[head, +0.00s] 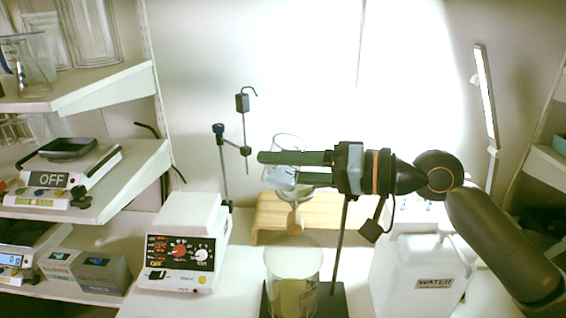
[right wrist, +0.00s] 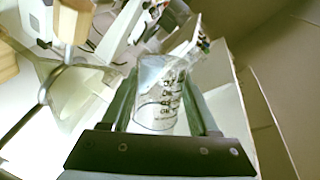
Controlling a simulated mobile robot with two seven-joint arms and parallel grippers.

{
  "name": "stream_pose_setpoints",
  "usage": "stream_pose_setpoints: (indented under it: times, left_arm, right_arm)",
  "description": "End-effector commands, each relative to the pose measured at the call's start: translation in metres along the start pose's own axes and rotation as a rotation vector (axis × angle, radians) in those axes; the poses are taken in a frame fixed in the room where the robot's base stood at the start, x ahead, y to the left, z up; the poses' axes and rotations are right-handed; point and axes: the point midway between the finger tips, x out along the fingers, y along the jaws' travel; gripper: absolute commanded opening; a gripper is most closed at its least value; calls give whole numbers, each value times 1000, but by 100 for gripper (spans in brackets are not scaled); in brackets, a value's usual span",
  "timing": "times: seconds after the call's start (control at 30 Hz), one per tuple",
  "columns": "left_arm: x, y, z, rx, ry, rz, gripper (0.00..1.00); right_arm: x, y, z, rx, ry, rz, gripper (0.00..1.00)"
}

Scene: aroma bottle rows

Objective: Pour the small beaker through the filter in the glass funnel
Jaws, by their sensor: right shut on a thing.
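My right gripper (head: 297,168) comes in from the right in the head view, shut on the small clear beaker (head: 289,142). In the right wrist view the small beaker (right wrist: 160,112) sits between the two green fingers, with dark markings on its wall and a pale blue patch near its far end. The glass funnel (head: 293,194) is below and behind the fingers, its stem pointing down; the gripper hides part of it, and I cannot make out the filter clearly. A large beaker (head: 294,262) with yellowish contents stands in front, below the funnel. My left gripper is not in view.
A hotplate device (head: 184,250) stands left of the large beaker. A white water jug (head: 425,270) stands to the right. A wooden piece (head: 325,212) and a stand rod (head: 340,245) are behind. Shelves with scales (head: 62,172) line the left.

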Motion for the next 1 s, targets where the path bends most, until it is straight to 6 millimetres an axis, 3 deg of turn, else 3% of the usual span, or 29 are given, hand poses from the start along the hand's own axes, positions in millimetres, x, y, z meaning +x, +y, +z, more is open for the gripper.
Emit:
stream_pose_setpoints:
  times: [0.23,1.0]
  left_arm:
    - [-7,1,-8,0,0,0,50]
    - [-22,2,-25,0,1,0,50]
  right_arm:
    - [-2,-8,-6,121,-14,-7,4]
    - [-2,-11,-8,211,-28,-12,4]
